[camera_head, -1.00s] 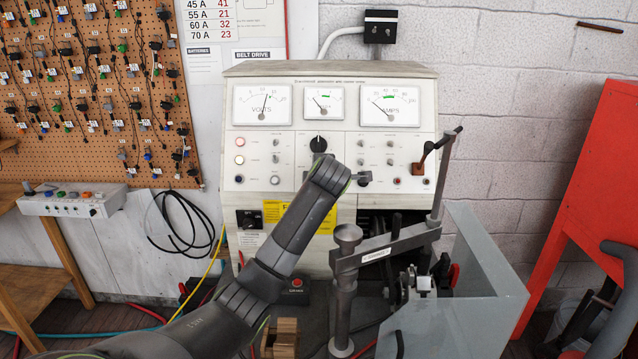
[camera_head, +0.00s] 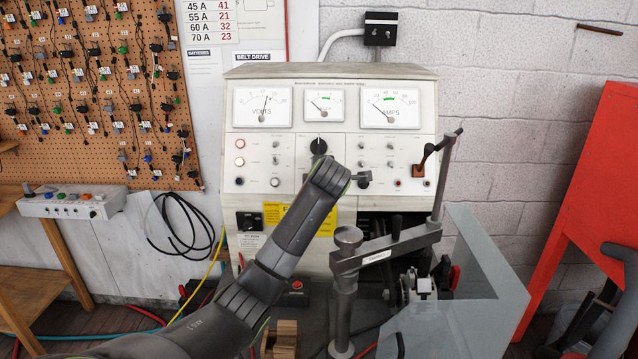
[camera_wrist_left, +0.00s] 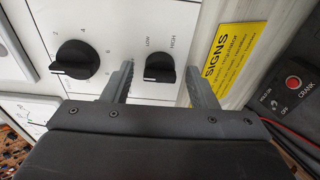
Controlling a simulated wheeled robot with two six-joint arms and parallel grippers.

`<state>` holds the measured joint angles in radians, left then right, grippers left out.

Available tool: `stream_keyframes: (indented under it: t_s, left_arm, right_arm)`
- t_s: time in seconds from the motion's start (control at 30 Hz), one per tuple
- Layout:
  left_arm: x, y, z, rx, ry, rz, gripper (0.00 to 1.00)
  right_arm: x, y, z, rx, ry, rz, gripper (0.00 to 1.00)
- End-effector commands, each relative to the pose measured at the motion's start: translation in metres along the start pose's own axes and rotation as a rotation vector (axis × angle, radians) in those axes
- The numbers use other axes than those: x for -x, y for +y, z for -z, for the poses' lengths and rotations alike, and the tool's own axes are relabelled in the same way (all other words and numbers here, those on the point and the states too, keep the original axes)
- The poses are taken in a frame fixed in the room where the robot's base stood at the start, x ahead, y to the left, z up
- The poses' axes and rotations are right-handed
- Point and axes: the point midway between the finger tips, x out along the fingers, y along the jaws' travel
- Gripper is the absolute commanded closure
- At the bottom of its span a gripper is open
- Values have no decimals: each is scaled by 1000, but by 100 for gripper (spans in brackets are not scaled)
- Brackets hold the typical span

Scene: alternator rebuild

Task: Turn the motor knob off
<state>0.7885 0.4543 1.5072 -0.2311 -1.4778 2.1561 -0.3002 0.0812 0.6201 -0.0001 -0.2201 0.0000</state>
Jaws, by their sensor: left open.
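The test bench panel (camera_head: 285,160) stands at the centre of the head view. My left arm reaches up to it from the lower left. In the left wrist view my left gripper (camera_wrist_left: 160,72) is open, with its fingers on either side of a black knob (camera_wrist_left: 159,68) marked LOW and HIGH. No contact with the knob is visible. This knob is hidden behind my arm in the head view. A larger black numbered knob (camera_wrist_left: 74,59) sits outside the fingers, to the left; it also shows in the head view (camera_head: 318,146). No motor label is readable.
A yellow sign (camera_wrist_left: 235,52) lies beside the right finger. A crank box with a red button (camera_wrist_left: 293,83) is farther right. A metal clamp post (camera_head: 348,240) and a grey guard (camera_head: 485,260) stand in front of the bench at right.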

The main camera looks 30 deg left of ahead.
Motion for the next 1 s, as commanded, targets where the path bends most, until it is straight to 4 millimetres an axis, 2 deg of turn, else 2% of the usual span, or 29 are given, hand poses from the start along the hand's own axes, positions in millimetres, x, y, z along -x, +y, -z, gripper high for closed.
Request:
stream_keyframes:
  t_s: [0.17, 0.37, 0.87, 0.93, 1.0]
  left_arm:
    - [4, 0, 0, 0, -1, -2, 47]
    - [29, -1, -1, 1, -3, -4, 47]
    - [144, -2, -2, 3, -7, -4, 47]
    - [155, 4, 0, -1, -2, 2, 47]
    - [160, 4, -1, -2, -2, 2, 47]
  right_arm:
    - [-2, 0, 0, 0, 0, 0, 55]
    - [-11, -1, -1, 0, 0, 0, 55]
    - [-42, -4, -5, 0, 0, 1, 55]
    - [-25, -4, -3, -1, 0, 2, 55]
    - [-17, -4, -2, -1, 0, 3, 55]
